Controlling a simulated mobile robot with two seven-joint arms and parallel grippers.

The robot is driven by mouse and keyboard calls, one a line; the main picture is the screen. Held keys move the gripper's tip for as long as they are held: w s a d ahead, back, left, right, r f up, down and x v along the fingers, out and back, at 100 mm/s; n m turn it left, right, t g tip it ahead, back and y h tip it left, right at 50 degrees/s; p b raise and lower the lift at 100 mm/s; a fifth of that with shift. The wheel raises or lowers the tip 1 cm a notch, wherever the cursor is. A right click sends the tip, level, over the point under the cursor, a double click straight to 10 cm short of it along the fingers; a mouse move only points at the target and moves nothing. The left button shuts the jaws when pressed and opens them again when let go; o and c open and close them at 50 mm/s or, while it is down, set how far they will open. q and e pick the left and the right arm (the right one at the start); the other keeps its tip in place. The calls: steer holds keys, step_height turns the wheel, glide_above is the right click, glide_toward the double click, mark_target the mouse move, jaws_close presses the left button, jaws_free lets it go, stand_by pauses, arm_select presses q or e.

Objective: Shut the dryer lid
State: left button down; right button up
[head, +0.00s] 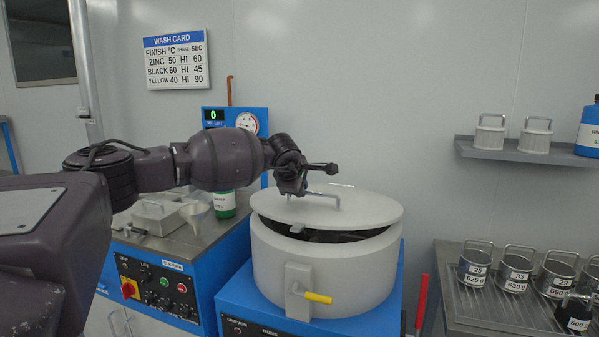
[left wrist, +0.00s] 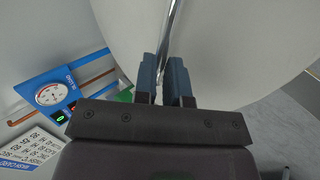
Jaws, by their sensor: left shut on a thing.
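The dryer (head: 325,262) is a round pale grey drum on a blue base in the middle of the head view. Its lid (head: 365,208) sits tilted over the drum, with a dark gap showing at the front. My left gripper (head: 305,190) is at the lid's top, shut on the bar handle (head: 326,199). In the left wrist view the blue-grey fingers (left wrist: 164,85) close around the metal handle bar (left wrist: 172,35), with the pale lid (left wrist: 225,45) behind. A latch with a yellow lever (head: 318,297) is on the drum's front. My right gripper is in neither view.
A steel bench (head: 188,245) with a funnel and a green bottle (head: 224,205) stands left of the dryer. A rack (head: 500,310) with several numbered pots is at the right. A wall shelf (head: 520,154) holds lidded pots. A red lever (head: 421,303) stands beside the dryer.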

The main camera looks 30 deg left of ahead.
arm_select(q)
steer(key=shift+s+d+f, duration=0.1)
steer(key=shift+s+f, duration=0.05)
steer(key=shift+f, duration=0.45)
steer(key=shift+s+f, duration=0.15)
steer(key=shift+f, duration=0.4)
steer(key=c, duration=1.8)
jaws_free()
steer(key=shift+s, duration=0.25)
steer(key=shift+c, duration=0.2)
steer(key=shift+o, duration=1.3)
steer(key=o, duration=0.4)
steer(key=shift+w+f, duration=0.1)
steer(key=shift+w, duration=0.15)
steer(key=shift+s, duration=0.1)
steer(key=p+v, duration=0.1)
steer(key=v, duration=1)
